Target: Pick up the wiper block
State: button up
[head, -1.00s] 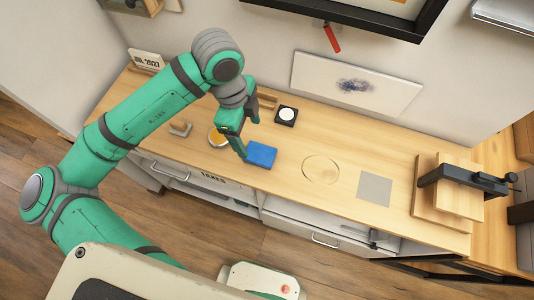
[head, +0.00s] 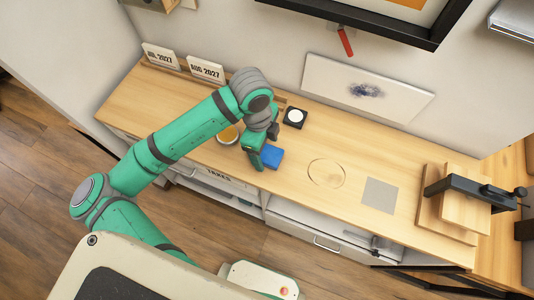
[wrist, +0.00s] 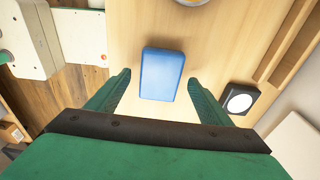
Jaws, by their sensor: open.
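The wiper block, a blue rectangular block (head: 272,157), lies flat on the wooden counter; my gripper partly covers it in the head view. In the wrist view the blue block (wrist: 162,74) lies ahead of and between the two green fingertips. My gripper (head: 262,156) is over the counter at the block, and its fingers (wrist: 158,82) are spread wide with nothing between them but the view of the block. The fingers appear apart from the block; the height gap is hard to tell.
A black square with a white disc (head: 295,117) and a round amber dish (head: 228,134) are near the block. A ring outline (head: 326,173), a grey square (head: 379,194) and a black clamp on boards (head: 470,192) lie to the right. A whiteboard (head: 368,88) leans at the wall.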

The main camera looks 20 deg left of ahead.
jog(key=shift+f, duration=0.45)
jog(key=shift+f, duration=0.25)
dwell(0.4)
jog(key=c, duration=1.2)
